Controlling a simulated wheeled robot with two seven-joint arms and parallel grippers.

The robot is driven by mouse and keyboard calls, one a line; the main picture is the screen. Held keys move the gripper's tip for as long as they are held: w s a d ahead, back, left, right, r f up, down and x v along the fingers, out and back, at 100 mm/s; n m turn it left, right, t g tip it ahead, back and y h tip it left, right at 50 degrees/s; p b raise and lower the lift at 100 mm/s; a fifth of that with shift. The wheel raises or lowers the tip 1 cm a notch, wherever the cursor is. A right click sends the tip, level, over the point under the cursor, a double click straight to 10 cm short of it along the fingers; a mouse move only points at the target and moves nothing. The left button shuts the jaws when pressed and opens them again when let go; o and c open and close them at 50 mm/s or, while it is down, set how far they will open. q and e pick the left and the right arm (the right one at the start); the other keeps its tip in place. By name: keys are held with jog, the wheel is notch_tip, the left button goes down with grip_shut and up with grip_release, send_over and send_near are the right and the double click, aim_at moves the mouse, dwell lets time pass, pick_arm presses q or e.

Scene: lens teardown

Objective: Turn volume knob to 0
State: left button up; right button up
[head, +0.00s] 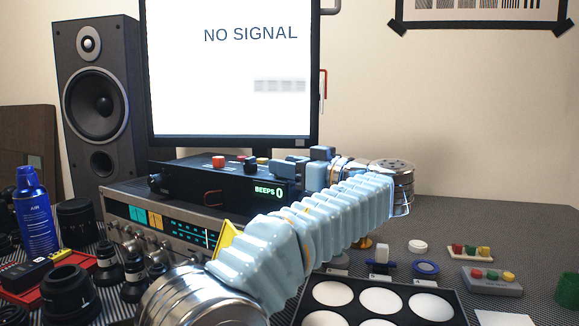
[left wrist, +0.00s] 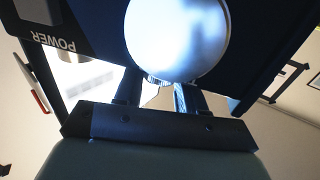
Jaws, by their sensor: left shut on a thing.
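The black box (head: 215,182) with a green "BEEPS 0" display stands on a silver receiver, below the monitor. My left gripper (head: 298,168) is at the box's right end, beside the display, and hides that part of its front in the head view. In the left wrist view a large round silver knob (left wrist: 178,35) fills the top middle, against a dark panel marked "POWER" upside down. My left gripper (left wrist: 160,82) is shut on this knob, with a finger at each side of its lower edge. No volume label or pointer mark is readable. My right gripper is not in view.
The monitor (head: 235,70) reads "NO SIGNAL" behind the box. A speaker (head: 100,150) stands at left. A blue air can (head: 36,212) and several lenses crowd the left front. A black tray (head: 452,292) with white discs lies at front right. Small button boxes (head: 491,281) lie farther right.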

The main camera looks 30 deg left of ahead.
pick_arm(q)
jog(key=shift+w+r+n+g+p, duration=0.1)
jog(key=shift+n+g+p, duration=0.45)
jog(key=shift+g, duration=0.25)
jog(key=shift+w+r+n+g+p, duration=0.1)
jog(key=shift+n+g+p, duration=0.4)
jog(key=shift+g, duration=0.3)
jog(key=n+g+p, duration=0.2)
jog(key=g, duration=0.1)
jog(key=shift+w+r, duration=0.1)
jog(key=shift+w, duration=0.05)
jog(key=shift+w+f+n+g+h+p, duration=0.15)
jog(key=shift+n+g+p, duration=0.4)
jog(key=shift+g+p, duration=0.3)
jog(key=shift+f+n+g+h+p, duration=0.15)
jog(key=shift+n+g+p, duration=0.35)
jog(key=shift+g+p, duration=0.35)
jog(key=o, duration=1.1)
jog(key=shift+c, duration=0.2)
